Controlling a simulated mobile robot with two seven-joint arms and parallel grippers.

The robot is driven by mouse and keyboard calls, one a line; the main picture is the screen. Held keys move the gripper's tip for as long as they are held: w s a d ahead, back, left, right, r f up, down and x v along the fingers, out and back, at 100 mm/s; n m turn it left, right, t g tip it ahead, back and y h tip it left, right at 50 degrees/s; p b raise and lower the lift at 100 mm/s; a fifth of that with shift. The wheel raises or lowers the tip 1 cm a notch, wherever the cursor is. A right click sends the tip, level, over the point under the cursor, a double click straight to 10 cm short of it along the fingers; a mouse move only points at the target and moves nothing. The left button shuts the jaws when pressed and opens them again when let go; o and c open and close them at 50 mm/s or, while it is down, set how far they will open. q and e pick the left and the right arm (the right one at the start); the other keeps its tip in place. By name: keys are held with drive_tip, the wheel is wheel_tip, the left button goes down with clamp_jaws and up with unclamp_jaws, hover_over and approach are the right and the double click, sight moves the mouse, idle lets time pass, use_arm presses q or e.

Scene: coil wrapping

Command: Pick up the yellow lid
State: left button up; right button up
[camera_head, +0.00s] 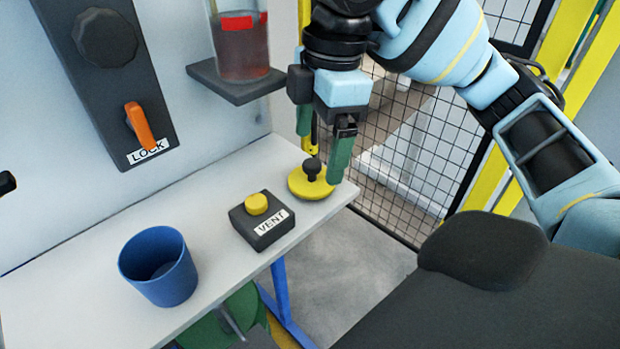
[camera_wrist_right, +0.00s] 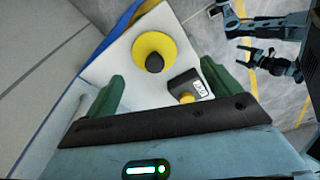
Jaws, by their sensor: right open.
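The yellow lid (camera_head: 298,188) is a round disc with a black knob (camera_head: 312,167) on top. It lies flat near the right end of the white table (camera_head: 215,185). In the right wrist view the lid (camera_wrist_right: 142,42) lies beyond the open gap, with its knob (camera_wrist_right: 155,63) roughly between the two fingertips. My right gripper (camera_head: 322,150) points down over the lid, its green fingers apart on either side of the knob and nothing held. One finger partly covers the lid's right side in the head view.
The black VENT box (camera_head: 262,219) with a yellow button stands close to the lid. A blue cup (camera_head: 158,265) stands at the table's near left. A container of reddish liquid (camera_head: 240,45) sits on a dark shelf above. Jointed arms (camera_wrist_right: 265,55) appear in the wrist view's background.

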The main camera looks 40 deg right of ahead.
sight(312, 163)
drive_tip(key=shift+w+a+f+b, duration=0.1)
drive_tip(key=shift+w+f+b, duration=0.1)
drive_tip(key=shift+f, duration=0.65)
drive_tip(key=shift+w+f+b, duration=0.1)
drive_tip(key=shift+f+b, duration=0.15)
drive_tip(key=shift+f, duration=0.6)
drive_tip(key=shift+w+a+f+b, duration=0.1)
drive_tip(key=shift+w+f+b, duration=0.1)
drive_tip(key=shift+f, duration=0.65)
drive_tip(key=shift+c, duration=0.2)
drive_tip(key=c, duration=1)
